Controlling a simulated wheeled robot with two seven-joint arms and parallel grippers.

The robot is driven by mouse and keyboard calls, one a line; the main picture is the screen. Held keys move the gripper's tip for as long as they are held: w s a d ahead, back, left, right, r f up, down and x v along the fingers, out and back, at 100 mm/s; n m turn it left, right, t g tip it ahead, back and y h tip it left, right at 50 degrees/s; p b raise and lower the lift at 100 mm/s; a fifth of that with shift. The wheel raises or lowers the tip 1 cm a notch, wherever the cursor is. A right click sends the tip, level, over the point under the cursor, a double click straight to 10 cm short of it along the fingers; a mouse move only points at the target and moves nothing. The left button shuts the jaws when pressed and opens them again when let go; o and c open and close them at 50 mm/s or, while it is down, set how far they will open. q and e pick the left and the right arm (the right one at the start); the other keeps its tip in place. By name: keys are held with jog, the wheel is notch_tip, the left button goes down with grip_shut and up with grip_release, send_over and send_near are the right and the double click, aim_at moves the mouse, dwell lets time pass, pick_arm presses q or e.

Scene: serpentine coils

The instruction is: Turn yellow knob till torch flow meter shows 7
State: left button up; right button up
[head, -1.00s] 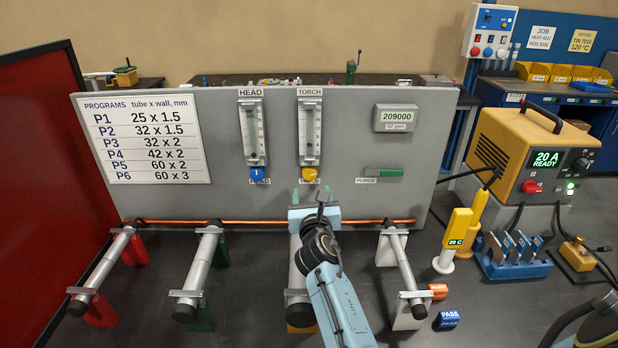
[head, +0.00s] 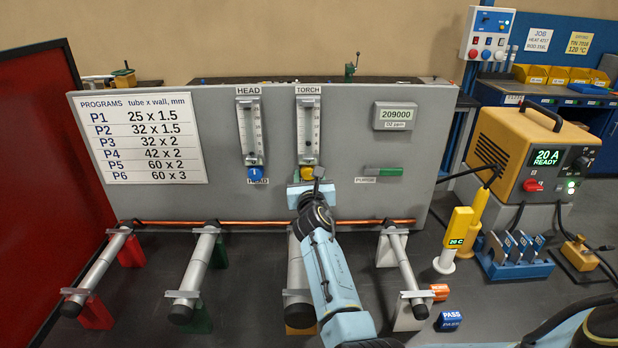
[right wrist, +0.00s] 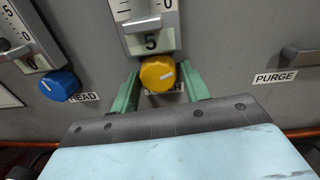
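The yellow knob (head: 307,173) sits under the torch flow meter (head: 308,130) on the grey panel. My right gripper (head: 307,184) is at the knob. In the right wrist view its green fingers (right wrist: 160,77) stand apart on either side of the knob; whether they touch it I cannot tell. My left gripper is out of view.
The blue knob (head: 255,173) of the head flow meter (head: 250,130) is to the left. The green purge slider (head: 383,171) is to the right. A copper tube (head: 180,223) runs low along the panel, over several grey stands (head: 195,262).

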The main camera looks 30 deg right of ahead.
jog(key=c, duration=0.6)
jog(key=shift+f+m+b, duration=0.15)
jog(key=shift+m+b, duration=0.4)
jog(key=shift+m, duration=0.55)
jog(key=shift+c, duration=0.2)
jog(key=shift+a+m+b, duration=0.1)
jog(key=shift+m+b, duration=0.3)
jog(key=shift+m, duration=0.9)
jog(key=o, duration=1)
jog(key=shift+s+a, duration=0.3)
jog(key=shift+s, duration=0.15)
jog(key=p+v, duration=0.1)
jog(key=v, duration=1.1)
jog(key=shift+s+a, duration=0.1)
